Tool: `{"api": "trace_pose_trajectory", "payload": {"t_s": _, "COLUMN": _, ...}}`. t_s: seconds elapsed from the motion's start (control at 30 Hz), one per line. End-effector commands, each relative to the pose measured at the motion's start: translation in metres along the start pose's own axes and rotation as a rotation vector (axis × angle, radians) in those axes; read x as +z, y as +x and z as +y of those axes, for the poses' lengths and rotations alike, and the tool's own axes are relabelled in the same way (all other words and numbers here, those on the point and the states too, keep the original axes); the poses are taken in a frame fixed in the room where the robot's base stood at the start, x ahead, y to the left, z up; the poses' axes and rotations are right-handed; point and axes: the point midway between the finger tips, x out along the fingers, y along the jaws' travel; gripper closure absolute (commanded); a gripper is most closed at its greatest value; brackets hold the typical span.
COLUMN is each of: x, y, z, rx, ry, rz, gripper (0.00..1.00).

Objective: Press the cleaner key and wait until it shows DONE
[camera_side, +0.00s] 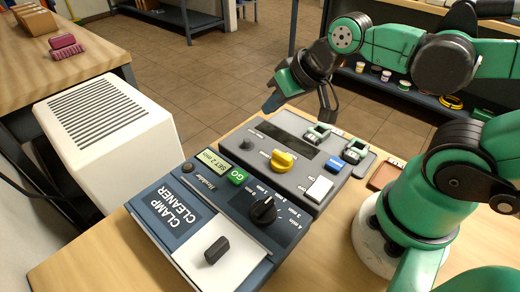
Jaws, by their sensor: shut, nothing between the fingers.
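The clamp cleaner (150,215) is a dark blue box at the front of the wooden bench, with its label reversed toward the camera. Its small display (214,163) appears to read "SET 2 min". The green GO key (237,177) is beside the display. A black timer knob (263,209) with minute marks sits to the right. A white plate with a black handle (217,250) lies on its front part. My gripper (272,103) is shut and empty, held above the far edge of the grey unit, beyond the GO key and apart from it.
A grey unit (262,158) with a yellow knob (283,160), blue button, white switch and metal clamps adjoins the cleaner. A white vented box (105,150) stands left. A wooden table (60,70) holds pink blocks and cartons. A shelf (360,80) with pots stands behind.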

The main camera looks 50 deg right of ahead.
Motion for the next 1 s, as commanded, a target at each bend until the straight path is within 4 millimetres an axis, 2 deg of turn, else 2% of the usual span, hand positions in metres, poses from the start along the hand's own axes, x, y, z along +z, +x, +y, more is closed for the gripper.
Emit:
{"api": "trace_pose_trajectory", "payload": {"t_s": 0.1, "x": -0.002, "y": -0.004, "z": 0.007, "rx": 0.04, "ry": -0.145, "rz": 0.005, "gripper": 1.0}}
{"api": "trace_pose_trajectory", "payload": {"t_s": 0.17, "x": -0.003, "y": -0.004, "z": 0.009, "rx": 0.049, "ry": -0.178, "rz": 0.006, "gripper": 1.0}}
{"api": "trace_pose_trajectory", "payload": {"t_s": 0.53, "x": -0.005, "y": -0.006, "z": 0.004, "rx": 0.041, "ry": -0.185, "rz": -0.022, "gripper": 1.0}}
{"api": "trace_pose_trajectory", "payload": {"t_s": 0.67, "x": -0.011, "y": -0.012, "z": -0.015, "rx": 0.023, "ry": -0.177, "rz": -0.127, "gripper": 1.0}}
{"api": "trace_pose_trajectory", "payload": {"t_s": 1.0, "x": -0.023, "y": -0.036, "z": -0.081, "rx": 0.06, "ry": -0.163, "rz": -0.508, "gripper": 1.0}}
